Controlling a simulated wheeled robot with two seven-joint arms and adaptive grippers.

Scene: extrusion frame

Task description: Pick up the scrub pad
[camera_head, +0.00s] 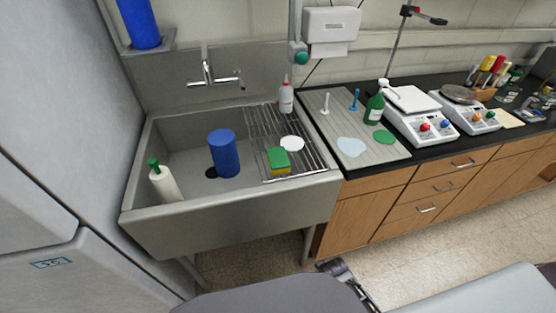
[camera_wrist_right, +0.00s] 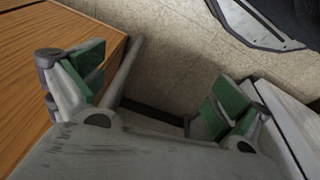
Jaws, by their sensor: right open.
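The scrub pad (camera_head: 278,160), a green and yellow block, lies on the wire rack over the right part of the sink. It is beside a white round disc. My right gripper (camera_head: 345,280) is low at the bottom of the head view, in front of the wooden cabinet and well away from the pad. In the right wrist view my right gripper (camera_wrist_right: 160,85) is open and empty, its green-padded fingers apart above the floor. The pad does not show in the wrist view. My left gripper is not in view.
The steel sink (camera_head: 235,215) holds a blue cylinder (camera_head: 224,153) and a white bottle with a green cap (camera_head: 163,180). A squeeze bottle (camera_head: 286,97) stands at the rack's back. A faucet (camera_head: 214,75) is behind. Bottles and scales crowd the counter at right.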

